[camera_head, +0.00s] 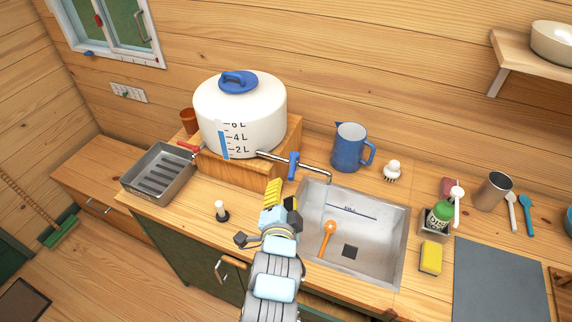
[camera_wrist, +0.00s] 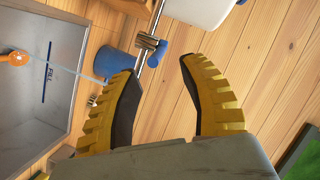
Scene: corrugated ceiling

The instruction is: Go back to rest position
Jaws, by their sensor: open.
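My gripper (camera_head: 272,192), with yellow ribbed fingers, is up in front of the wooden stand, just left of the sink. In the wrist view its two fingers (camera_wrist: 157,62) are spread apart with nothing between them. The white water tank (camera_head: 240,125) with a blue lid stands behind it. Its metal tap with a blue handle (camera_head: 293,165) reaches over the sink (camera_head: 385,235). In the wrist view the tap's blue handle (camera_wrist: 153,57) shows beyond the fingertips, apart from them. A thin pale streak runs from the spout into the sink; I cannot tell for sure that it is water.
An orange spoon (camera_head: 328,238) lies in the sink. A blue jug (camera_head: 348,148) stands behind the sink, a metal tray (camera_head: 158,172) at the left.

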